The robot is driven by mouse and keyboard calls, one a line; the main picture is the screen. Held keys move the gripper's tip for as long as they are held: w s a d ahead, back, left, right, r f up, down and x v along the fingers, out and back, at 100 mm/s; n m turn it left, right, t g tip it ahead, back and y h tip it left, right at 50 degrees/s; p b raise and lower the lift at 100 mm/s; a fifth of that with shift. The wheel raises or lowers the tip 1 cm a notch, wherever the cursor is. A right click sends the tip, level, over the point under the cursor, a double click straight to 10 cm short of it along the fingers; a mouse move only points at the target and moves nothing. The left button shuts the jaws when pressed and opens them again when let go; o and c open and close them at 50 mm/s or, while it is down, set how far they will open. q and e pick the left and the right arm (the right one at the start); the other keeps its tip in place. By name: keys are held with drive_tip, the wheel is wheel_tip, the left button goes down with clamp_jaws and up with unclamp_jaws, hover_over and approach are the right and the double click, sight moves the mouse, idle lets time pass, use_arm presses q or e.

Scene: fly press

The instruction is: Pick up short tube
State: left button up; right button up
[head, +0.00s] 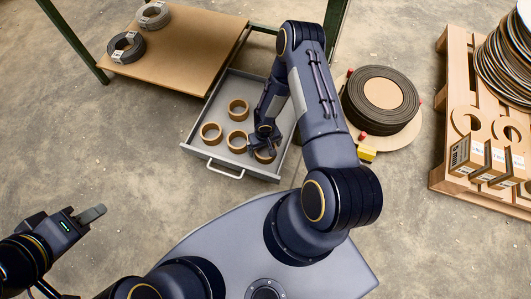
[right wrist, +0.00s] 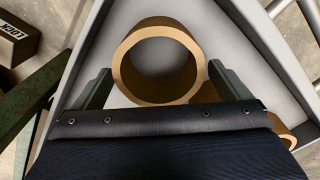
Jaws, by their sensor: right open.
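Several short tan tubes stand on end in the open grey drawer: one at the back (head: 238,110), one at the left (head: 211,133), one in the middle (head: 237,141), and one at the front right (head: 265,156), partly hidden by my right gripper (head: 264,146). In the right wrist view one tube (right wrist: 122,65) stands ahead, between the two open fingers of my right gripper (right wrist: 159,70), with visible room beside it. Another tube (right wrist: 207,95) is partly hidden behind the right finger. My left gripper (head: 92,214) is away at the lower left; its finger opening is unclear.
The grey drawer (head: 222,164) has walls around the tubes and a front handle. The bench top (head: 185,50) above it holds two wire coils. A large dark coil (head: 382,78) lies to the right, beside a wooden pallet (head: 448,178) with boxes.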

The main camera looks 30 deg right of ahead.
drive_tip(key=shift+f, duration=0.75)
drive_tip(key=c, duration=1.1)
drive_tip(key=shift+o, duration=0.2)
drive_tip(key=shift+r, duration=0.1)
